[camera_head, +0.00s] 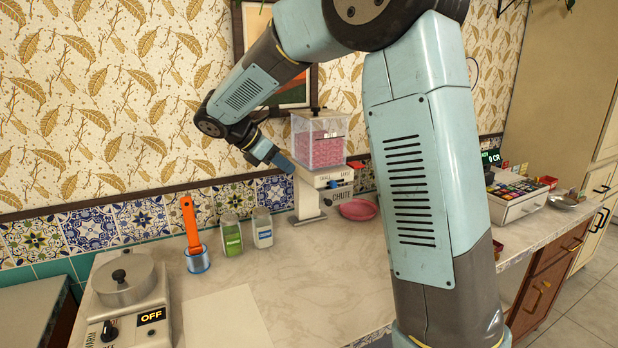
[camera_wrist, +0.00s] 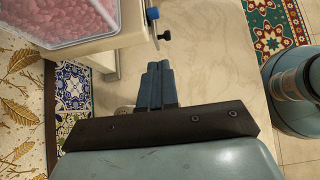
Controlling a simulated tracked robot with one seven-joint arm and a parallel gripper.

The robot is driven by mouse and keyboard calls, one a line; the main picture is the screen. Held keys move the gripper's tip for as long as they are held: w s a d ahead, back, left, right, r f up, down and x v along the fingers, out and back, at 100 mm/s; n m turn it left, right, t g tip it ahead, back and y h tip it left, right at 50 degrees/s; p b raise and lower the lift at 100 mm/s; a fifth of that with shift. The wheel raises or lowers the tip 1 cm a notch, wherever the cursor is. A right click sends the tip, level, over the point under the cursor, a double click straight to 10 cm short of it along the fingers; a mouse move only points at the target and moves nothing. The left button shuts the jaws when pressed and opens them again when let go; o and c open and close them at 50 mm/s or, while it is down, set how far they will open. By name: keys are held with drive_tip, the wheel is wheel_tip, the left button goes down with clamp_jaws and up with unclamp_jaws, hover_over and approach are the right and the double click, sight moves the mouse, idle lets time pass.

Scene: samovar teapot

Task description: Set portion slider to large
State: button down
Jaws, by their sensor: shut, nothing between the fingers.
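The dispenser (camera_head: 311,180) stands against the back wall with a clear bin of pink pieces (camera_head: 319,149) on top. Its white front reads SMALL on the left and LARGE on the right, with CHUTE below. A small blue knob (camera_head: 333,184), which looks like the portion slider, sits under these labels; its exact setting is too small to tell. In the wrist view the blue knob (camera_wrist: 152,13) and a black knob (camera_wrist: 165,36) stick out from the dispenser's edge. My gripper (camera_head: 285,165) is shut and empty at the dispenser's left; its fingertips (camera_wrist: 159,66) are apart from the blue knob.
A pink bowl (camera_head: 358,209) sits below the chute. Two jars (camera_head: 231,235) and an orange-handled tool in a blue-rimmed cup (camera_head: 197,259) stand to the left. A warmer with a pot (camera_head: 124,280) is at the front left. The counter (camera_head: 300,270) in front is mostly clear.

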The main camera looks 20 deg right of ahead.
approach(332, 188)
wheel_tip(332, 188, down, 4)
drive_tip(key=shift+w+d, duration=0.25)
drive_tip(key=shift+d, duration=0.8)
drive_tip(key=shift+w+d, duration=0.2)
drive_tip(key=shift+d, duration=0.85)
